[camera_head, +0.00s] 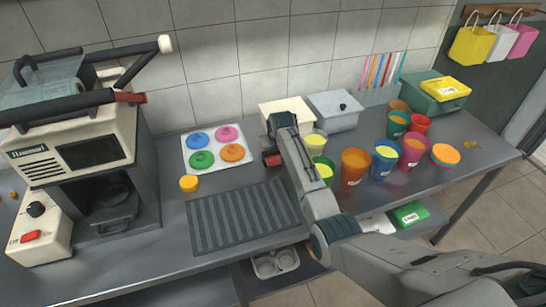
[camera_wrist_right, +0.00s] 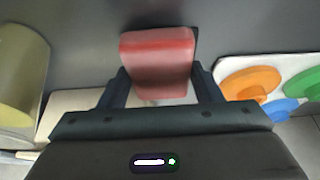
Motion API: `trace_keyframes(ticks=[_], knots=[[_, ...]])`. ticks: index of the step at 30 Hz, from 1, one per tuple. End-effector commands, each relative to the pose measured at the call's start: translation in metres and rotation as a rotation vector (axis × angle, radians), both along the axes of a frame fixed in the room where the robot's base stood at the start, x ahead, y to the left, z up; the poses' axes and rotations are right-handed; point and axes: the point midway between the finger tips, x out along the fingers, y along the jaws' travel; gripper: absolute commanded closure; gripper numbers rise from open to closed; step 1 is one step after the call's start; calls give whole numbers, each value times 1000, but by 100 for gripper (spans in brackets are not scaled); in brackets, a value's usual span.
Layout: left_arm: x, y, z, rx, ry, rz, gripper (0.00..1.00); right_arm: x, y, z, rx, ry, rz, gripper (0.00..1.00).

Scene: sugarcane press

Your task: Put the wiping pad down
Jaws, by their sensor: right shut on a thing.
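My right gripper (camera_head: 276,148) reaches over the counter in the head view, just above and behind the grey ribbed mat. It is shut on the red wiping pad (camera_head: 271,159). In the right wrist view the red pad (camera_wrist_right: 158,60) sits between the two dark fingers of the gripper (camera_wrist_right: 160,88). The counter's grey surface (camera_wrist_right: 90,35) lies beyond the pad. I cannot tell whether the pad touches the counter. My left gripper is not in view.
A ribbed mat (camera_head: 240,218) lies at the front. A white board (camera_head: 215,148) with coloured lids is left of the gripper, near a yellow lid (camera_head: 189,183). Several cups, including an orange one (camera_head: 354,168), stand right. A press (camera_head: 80,150) fills the left.

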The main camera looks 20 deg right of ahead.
Motion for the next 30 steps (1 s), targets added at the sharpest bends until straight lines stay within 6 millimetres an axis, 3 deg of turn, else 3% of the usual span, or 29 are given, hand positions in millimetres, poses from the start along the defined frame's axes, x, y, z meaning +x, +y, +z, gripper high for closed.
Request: trace_keyframes(ticks=[11, 12, 15, 24, 30], knots=[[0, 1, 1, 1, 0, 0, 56, 0, 0, -3, 0, 0, 0, 60], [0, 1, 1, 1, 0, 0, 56, 0, 0, -3, 0, 0, 0, 38], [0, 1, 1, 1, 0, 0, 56, 0, 0, -3, 0, 0, 0, 20], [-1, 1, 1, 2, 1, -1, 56, 0, 0, -1, 0, -1, 0, 20], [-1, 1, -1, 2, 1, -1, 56, -5, 0, 16, 0, -4, 0, 20]])
